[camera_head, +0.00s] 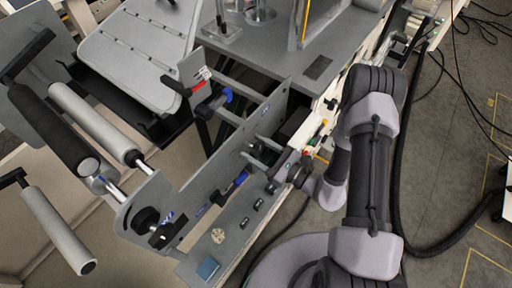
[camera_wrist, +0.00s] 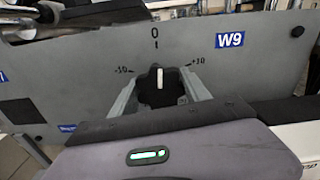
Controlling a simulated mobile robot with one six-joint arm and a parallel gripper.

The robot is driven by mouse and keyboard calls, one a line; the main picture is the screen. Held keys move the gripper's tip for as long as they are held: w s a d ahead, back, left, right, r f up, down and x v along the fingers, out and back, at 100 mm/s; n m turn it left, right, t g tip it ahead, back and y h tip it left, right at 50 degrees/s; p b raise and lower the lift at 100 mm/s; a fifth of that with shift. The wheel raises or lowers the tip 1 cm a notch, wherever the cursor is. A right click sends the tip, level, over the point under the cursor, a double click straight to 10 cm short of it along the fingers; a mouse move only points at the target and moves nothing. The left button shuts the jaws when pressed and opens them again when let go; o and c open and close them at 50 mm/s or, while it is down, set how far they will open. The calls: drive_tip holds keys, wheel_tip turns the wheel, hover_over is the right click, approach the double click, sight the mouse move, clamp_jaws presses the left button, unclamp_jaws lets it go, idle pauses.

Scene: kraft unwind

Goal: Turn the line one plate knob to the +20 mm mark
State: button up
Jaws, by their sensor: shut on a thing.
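A black knob (camera_wrist: 153,97) with a white pointer bar sits on a grey plate (camera_wrist: 85,65) in the wrist view. Its pointer stands nearly upright, close to the 0 mark above it. My gripper (camera_wrist: 160,92) is shut on the knob, one pale finger on each side. In the head view my gripper (camera_head: 279,172) is at the machine's side, and I cannot make out the knob there.
A blue W9 label (camera_wrist: 230,40) is on the plate, right of the dial. Floor at the right is partly clear, with a black cable (camera_head: 440,232).

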drive_tip(key=m+p, duration=0.1)
drive_tip(key=m, duration=0.6)
drive_tip(key=shift+p, duration=0.35)
drive_tip(key=m+p, duration=0.1)
drive_tip(key=m, duration=0.2)
drive_tip(key=shift+m, duration=0.4)
drive_tip(key=m, duration=0.3)
drive_tip(key=shift+m+p, duration=0.3)
drive_tip(key=shift+p, duration=0.05)
drive_tip(key=m, duration=0.3)
drive_tip(key=shift+m+p, duration=0.3)
drive_tip(key=shift+p, duration=0.05)
drive_tip(key=m, duration=0.3)
drive_tip(key=shift+f+m, duration=0.1)
drive_tip(key=shift+m, duration=0.3)
drive_tip(key=m+p, duration=0.1)
drive_tip(key=m, duration=0.2)
drive_tip(key=shift+m, duration=1.9)
